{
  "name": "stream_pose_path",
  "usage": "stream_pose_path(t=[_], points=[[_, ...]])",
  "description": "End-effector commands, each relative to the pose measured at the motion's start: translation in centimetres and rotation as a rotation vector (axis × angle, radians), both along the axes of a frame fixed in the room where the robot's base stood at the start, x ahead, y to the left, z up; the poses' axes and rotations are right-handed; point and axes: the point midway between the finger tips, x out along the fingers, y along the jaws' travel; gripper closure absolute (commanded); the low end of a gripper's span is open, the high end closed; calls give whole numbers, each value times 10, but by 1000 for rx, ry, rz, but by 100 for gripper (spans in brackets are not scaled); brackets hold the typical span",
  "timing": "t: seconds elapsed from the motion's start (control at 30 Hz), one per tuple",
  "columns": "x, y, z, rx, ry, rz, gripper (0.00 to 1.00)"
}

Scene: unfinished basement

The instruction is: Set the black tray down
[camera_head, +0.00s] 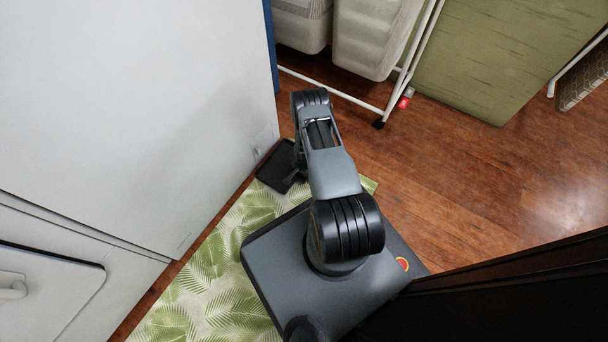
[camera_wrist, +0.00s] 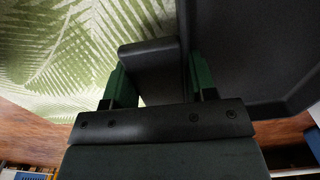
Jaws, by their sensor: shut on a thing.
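The black tray (camera_head: 277,170) shows in the head view beside the base of the white cabinet, over the far end of the leaf-patterned mat. In the wrist view the tray (camera_wrist: 255,45) fills the upper right, with a raised rim. My gripper (camera_wrist: 158,78) has green-padded fingers on both sides of a dark raised part at the tray's edge and is shut on it. In the head view my arm hides most of the gripper. I cannot tell whether the tray touches the floor or mat.
The green leaf mat (camera_head: 206,262) lies along the white cabinet (camera_head: 130,110) at left. A white wheeled rack (camera_head: 338,94) with pale bins stands behind. Open wood floor (camera_head: 460,190) lies to the right. A dark piece of furniture (camera_head: 500,300) is at lower right.

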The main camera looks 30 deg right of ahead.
Motion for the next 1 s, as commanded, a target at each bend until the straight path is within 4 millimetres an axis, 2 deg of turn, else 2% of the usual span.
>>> stream_pose_path(t=[0.47,0.83,0.87,1.0], points=[[0,0,-10,0,0,0,83],[0,0,-11,0,0,0,83],[0,0,-11,0,0,0,46],[0,0,-11,0,0,0,32]])
